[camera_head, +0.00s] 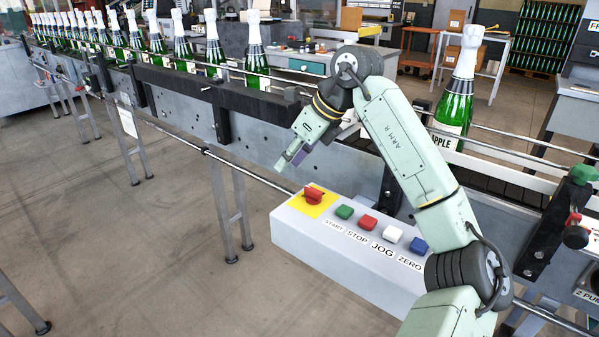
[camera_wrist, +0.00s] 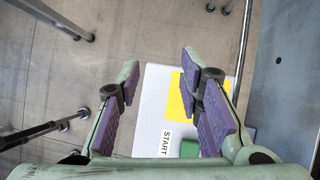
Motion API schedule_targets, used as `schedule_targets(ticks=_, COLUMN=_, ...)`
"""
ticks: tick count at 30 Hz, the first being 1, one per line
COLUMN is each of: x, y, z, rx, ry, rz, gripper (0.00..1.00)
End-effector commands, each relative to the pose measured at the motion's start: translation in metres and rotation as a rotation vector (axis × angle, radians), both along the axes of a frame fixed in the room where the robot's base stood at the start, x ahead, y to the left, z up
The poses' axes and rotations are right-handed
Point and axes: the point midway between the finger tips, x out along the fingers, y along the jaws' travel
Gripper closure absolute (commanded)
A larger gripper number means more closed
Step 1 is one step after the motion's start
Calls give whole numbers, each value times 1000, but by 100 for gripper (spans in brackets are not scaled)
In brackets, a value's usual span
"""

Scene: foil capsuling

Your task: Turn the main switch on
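The main switch (camera_head: 313,194) is a red rotary knob on a yellow plate (camera_head: 327,203) at the left end of a white control box (camera_head: 297,229). In the head view my gripper (camera_head: 287,163) is above and slightly left of the knob, apart from it. In the wrist view my gripper (camera_wrist: 160,90) has its two purple-padded fingers spread wide with nothing between them. The yellow plate (camera_wrist: 188,97) shows partly behind the right finger there. The red knob is hidden behind that finger in the wrist view.
Beside the knob are a green button (camera_head: 345,212), a red button (camera_head: 368,222), a white button (camera_head: 393,234) and a blue button (camera_head: 418,245). A conveyor (camera_head: 240,130) with foil-topped bottles runs behind the box. A green bottle (camera_head: 458,95) stands behind my arm.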

Motion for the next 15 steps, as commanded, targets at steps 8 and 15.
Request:
schedule_targets(ticks=8, x=9, y=-91, z=-7, rx=-175, ry=43, rz=-162, gripper=67)
schedule_targets(ticks=15, x=17, y=-78, z=-41, rx=-174, ry=46, rz=-159, gripper=67)
